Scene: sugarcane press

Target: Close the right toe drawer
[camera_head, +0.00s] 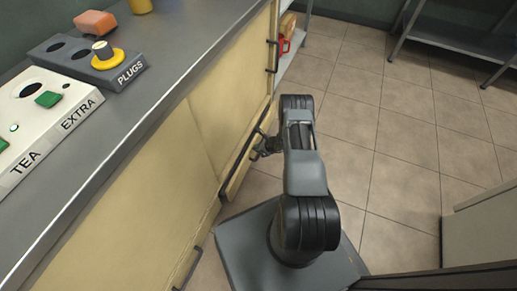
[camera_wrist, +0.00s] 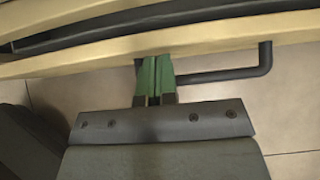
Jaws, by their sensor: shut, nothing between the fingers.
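The right toe drawer (camera_head: 237,172) is low on the cream cabinet, and its front stands out from the cabinet. In the wrist view its cream front (camera_wrist: 215,41) crosses the upper part, with a dark gap behind it. Its black bar handle (camera_wrist: 225,74) extends to the right of my fingers. My gripper (camera_head: 262,148) is down at the drawer front; in the wrist view its green fingers (camera_wrist: 154,60) are together and empty, with the tips at the cream front beside the handle. I cannot tell whether they touch it.
The grey counter (camera_head: 150,104) runs along the left, bearing the tea panel (camera_head: 45,125) and the plugs block (camera_head: 118,76). Tiled floor (camera_head: 385,130) is open to the right. A metal shelf (camera_head: 455,40) stands at the back right, and a pale box-like unit (camera_head: 485,230) at the lower right.

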